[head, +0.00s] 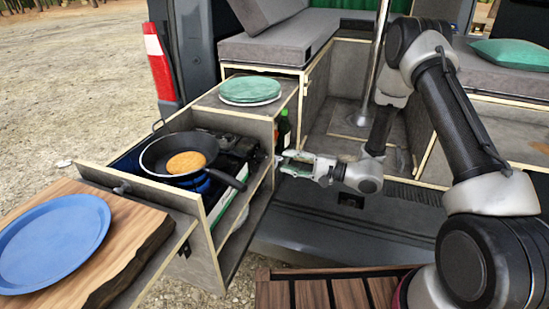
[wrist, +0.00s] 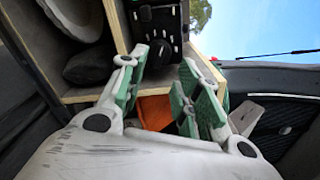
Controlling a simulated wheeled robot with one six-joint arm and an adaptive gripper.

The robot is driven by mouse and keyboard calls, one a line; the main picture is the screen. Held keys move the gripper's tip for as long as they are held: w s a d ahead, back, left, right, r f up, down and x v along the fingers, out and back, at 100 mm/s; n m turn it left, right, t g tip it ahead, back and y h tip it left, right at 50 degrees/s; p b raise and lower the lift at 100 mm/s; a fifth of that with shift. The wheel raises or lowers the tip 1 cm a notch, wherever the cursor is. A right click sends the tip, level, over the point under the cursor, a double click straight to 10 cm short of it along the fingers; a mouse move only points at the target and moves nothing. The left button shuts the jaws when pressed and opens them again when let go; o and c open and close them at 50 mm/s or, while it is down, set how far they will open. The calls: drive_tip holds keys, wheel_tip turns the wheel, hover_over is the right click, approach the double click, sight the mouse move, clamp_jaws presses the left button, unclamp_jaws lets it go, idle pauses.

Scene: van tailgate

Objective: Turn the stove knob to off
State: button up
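The black stove (head: 232,143) sits in the pulled-out drawer, with a frying pan (head: 157,156) on it and blue flame colour beneath the pan. In the wrist view the black control panel (wrist: 173,18) shows beyond my fingertips. A dark round stove knob (wrist: 160,48) on it lies ahead of the gap between them. Its setting is too small to read. My gripper (head: 283,163) is to the right of the stove, outside the drawer. The wrist view shows my gripper (wrist: 163,72) open, with green-padded fingers apart and nothing between the tips. The knob is not clear in the head view.
A pancake (head: 186,162) lies in the pan, whose handle (head: 228,180) points right. A dark bottle (head: 284,130) stands close behind my gripper. A green-topped plate stack (head: 250,89) is on the cabinet. A blue plate (head: 52,243) rests on the wooden board (head: 136,238).

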sight(267, 157)
drive_tip(key=x, duration=0.6)
drive_tip(key=shift+a, duration=0.35)
drive_tip(key=shift+c, duration=0.5)
clamp_jaws()
